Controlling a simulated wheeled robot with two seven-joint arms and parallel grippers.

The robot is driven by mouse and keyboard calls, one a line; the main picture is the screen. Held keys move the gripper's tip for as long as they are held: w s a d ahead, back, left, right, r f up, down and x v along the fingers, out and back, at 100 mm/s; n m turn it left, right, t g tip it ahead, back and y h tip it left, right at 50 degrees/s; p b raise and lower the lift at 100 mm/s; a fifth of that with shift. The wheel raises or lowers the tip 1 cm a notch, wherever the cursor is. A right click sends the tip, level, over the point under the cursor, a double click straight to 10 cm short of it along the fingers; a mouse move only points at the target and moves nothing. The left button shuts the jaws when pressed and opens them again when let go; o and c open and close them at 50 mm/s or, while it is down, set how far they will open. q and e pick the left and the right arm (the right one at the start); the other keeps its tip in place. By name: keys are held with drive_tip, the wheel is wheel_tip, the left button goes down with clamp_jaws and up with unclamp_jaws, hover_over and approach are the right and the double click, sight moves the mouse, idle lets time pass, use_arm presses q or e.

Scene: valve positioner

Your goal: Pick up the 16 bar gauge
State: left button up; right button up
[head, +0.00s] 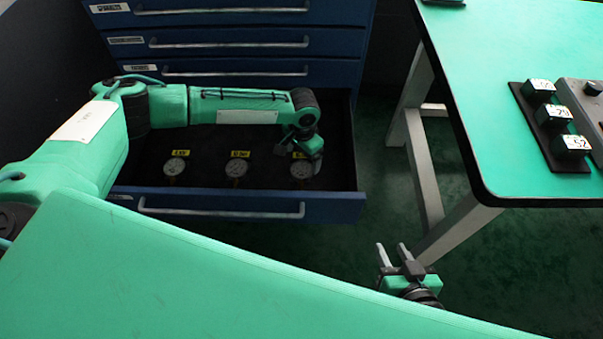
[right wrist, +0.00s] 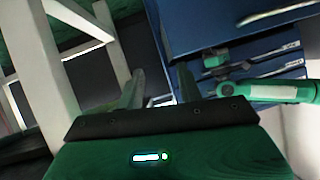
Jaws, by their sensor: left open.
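Three round gauges stand in a row in the open drawer (head: 335,178): a left gauge (head: 174,166), a middle gauge (head: 236,168) and a right gauge (head: 301,170). Each has a yellow label behind it, too small to read surely, so I cannot tell which is the 16 bar one. My left gripper (head: 313,160) is open, pointing down just above and beside the right gauge, partly covering its label; contact is unclear. My right gripper (head: 392,254) is open and empty, away from the drawer, and its spread fingers show in the right wrist view (right wrist: 161,92).
The blue cabinet (head: 235,18) has closed drawers above the open one. A green-topped table (head: 500,60) at the right bears a black block rack (head: 550,130) and a grey box (head: 590,100). A green surface (head: 200,280) fills the front. Dark floor lies between cabinet and table.

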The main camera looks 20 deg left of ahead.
sight(302, 170)
use_arm(q)
drive_tip(key=shift+a+f+b, duration=0.1)
drive_tip(key=shift+f+b, duration=0.7)
drive_tip(key=shift+f, duration=2.15)
use_arm(e)
drive_tip(key=a+r+t, duration=0.1)
drive_tip(key=w+a+r+t+y, duration=0.1)
drive_tip(key=t, duration=0.1)
drive_tip(key=shift+a, duration=0.15)
use_arm(q)
drive_tip(key=shift+c, duration=0.5)
drive_tip(key=c, duration=1.1)
